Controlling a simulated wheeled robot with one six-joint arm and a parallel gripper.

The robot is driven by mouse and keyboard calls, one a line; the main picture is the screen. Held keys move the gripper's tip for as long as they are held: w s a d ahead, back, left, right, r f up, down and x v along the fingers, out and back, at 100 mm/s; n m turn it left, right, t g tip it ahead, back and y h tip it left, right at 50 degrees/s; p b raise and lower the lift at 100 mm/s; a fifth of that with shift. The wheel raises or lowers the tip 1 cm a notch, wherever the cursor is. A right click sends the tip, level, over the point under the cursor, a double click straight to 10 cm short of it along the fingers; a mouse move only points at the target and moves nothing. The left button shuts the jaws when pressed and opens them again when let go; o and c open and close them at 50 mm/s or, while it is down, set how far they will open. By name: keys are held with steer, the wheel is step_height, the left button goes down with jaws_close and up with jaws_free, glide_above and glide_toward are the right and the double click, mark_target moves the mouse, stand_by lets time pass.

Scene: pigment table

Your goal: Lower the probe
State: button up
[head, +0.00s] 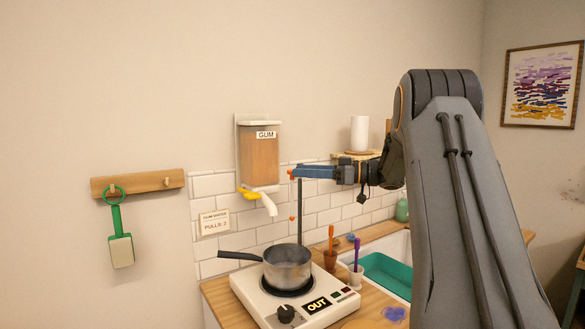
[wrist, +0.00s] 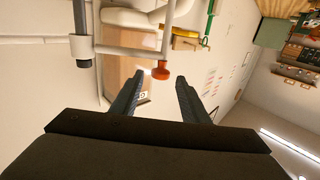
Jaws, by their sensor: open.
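My gripper (head: 310,172) is open at the top of a dark upright post (head: 299,208) behind the hotplate. In the wrist view an orange knob (wrist: 161,72) on the end of a thin pale rod lies just ahead of and between the two open fingertips (wrist: 160,80); I cannot tell whether they touch it. The rod, apparently the probe, joins a pale crossarm (wrist: 125,51) clamped to the grey post (wrist: 82,50). A small orange part (head: 292,218) shows lower by the post. A grey saucepan (head: 287,268) stands on the hotplate (head: 260,297), whose sign reads OUT.
A GUM dispenser (head: 259,160) with a yellow and white spout hangs on the wall above the pan. Small cups (head: 330,260) with orange and purple sticks stand right of the pan, near a sink with a green basin (head: 388,272). A green-handled tool (head: 120,245) hangs at left.

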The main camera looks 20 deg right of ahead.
steer(key=p+x, duration=0.1)
steer(key=x, duration=0.3)
steer(key=shift+a, duration=0.1)
steer(key=shift+f, duration=0.1)
jaws_close()
